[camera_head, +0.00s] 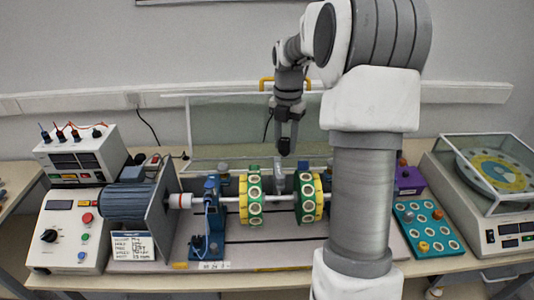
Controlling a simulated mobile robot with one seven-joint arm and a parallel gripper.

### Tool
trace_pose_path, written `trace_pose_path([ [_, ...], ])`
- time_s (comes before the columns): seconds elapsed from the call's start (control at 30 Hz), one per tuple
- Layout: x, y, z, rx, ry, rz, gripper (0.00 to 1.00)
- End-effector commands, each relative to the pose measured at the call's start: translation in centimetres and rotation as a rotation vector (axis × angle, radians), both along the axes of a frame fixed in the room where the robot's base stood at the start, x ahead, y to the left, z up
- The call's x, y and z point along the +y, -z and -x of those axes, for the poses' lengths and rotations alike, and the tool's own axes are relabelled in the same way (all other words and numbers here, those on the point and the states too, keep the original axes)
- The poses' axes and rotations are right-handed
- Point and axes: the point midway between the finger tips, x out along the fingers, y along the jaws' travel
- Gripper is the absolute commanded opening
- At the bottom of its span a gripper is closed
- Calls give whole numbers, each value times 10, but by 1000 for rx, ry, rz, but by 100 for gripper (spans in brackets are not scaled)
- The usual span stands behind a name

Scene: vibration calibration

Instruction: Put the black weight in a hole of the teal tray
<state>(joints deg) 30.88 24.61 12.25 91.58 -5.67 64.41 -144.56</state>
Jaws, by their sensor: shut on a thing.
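My gripper (286,140) points down above the middle of the rotor rig, in front of the clear panel. It is shut on a small dark piece, the black weight (284,147), which shows at the fingertips. The weight is small and partly covered by the fingers. The teal tray (415,212) lies on the bench to the right of my arm, well away from my gripper. It has rows of pale round holes. An orange piece sits in one hole near the back right, and a yellow piece sits in one near the front.
A shaft with two discs, one green and yellow (255,198) and one yellow and green (310,198), runs below my gripper. A purple box (409,180) stands behind the tray. My arm fills the space left of the tray.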

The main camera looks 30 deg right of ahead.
Motion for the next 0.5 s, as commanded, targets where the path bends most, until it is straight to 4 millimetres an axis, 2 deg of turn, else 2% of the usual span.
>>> trace_pose_path([
  [0.1,-15,-9,5,-2,3,1,0],
  [0.27,-26,-17,10,0,3,0,0],
  [0.37,-27,-17,10,1,23,-1,0],
  [0.5,-18,-12,9,1,112,0,0],
])
